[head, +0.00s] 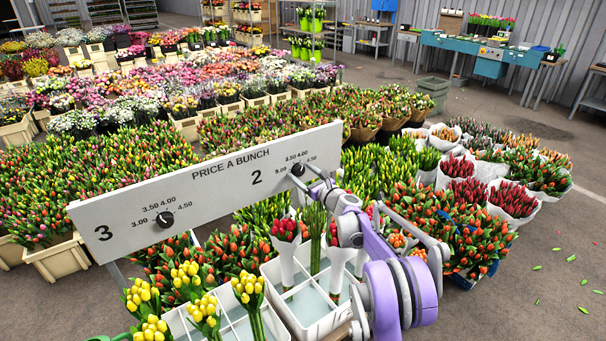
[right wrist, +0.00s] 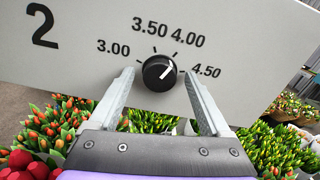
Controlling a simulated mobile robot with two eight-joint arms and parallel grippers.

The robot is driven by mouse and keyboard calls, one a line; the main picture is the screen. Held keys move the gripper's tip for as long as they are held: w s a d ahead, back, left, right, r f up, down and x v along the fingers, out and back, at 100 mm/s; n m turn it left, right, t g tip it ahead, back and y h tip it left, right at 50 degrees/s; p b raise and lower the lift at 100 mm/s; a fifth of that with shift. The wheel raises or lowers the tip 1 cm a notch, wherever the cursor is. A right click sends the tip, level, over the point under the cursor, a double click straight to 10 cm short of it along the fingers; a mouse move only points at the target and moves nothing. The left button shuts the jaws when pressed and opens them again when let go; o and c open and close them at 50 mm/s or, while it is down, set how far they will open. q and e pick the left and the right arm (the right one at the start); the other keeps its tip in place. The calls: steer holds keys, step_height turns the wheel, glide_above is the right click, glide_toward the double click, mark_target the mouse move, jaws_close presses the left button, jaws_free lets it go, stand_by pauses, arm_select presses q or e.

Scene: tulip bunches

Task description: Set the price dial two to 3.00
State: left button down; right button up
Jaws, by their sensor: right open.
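Price dial two (head: 298,170) is a round black knob near the right end of the white price board (head: 215,190). In the right wrist view, the knob (right wrist: 159,72) has a white pointer line slanting up and right, roughly toward the 4.00 mark. The 3.00 mark lies to the knob's upper left. My right gripper (right wrist: 160,88) is open, with one finger on each side below the knob. No clear contact shows. In the head view, my right gripper (head: 318,183) is just right of and below the dial. My left gripper is not in view.
Dial three (head: 165,219) is on the left half of the same board. Below the board stand white crates (head: 315,307) with yellow (head: 187,273) and red tulip bunches. Many flower buckets fill the floor behind. Open floor (head: 545,250) lies at the right.

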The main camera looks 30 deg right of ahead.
jaws_close()
stand_by(0.4)
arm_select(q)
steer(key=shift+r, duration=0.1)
arm_select(e)
steer(key=shift+n, duration=0.3)
steer(key=n+p, duration=0.2)
steer(key=n, duration=0.3)
steer(key=n+p, duration=0.2)
steer(key=n, duration=0.3)
steer(key=shift+r+n, duration=0.1)
steer(key=shift+n, duration=0.3)
steer(key=n+p, duration=0.2)
steer(key=n, duration=0.2)
steer(key=shift+r+n, duration=0.1)
steer(key=shift+n, duration=0.2)
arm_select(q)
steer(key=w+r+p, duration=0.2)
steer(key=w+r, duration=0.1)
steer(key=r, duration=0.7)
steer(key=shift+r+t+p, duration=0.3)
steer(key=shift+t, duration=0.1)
arm_select(e)
steer(key=shift+n, duration=2)
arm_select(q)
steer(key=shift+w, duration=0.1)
arm_select(e)
steer(key=shift+f, duration=0.2)
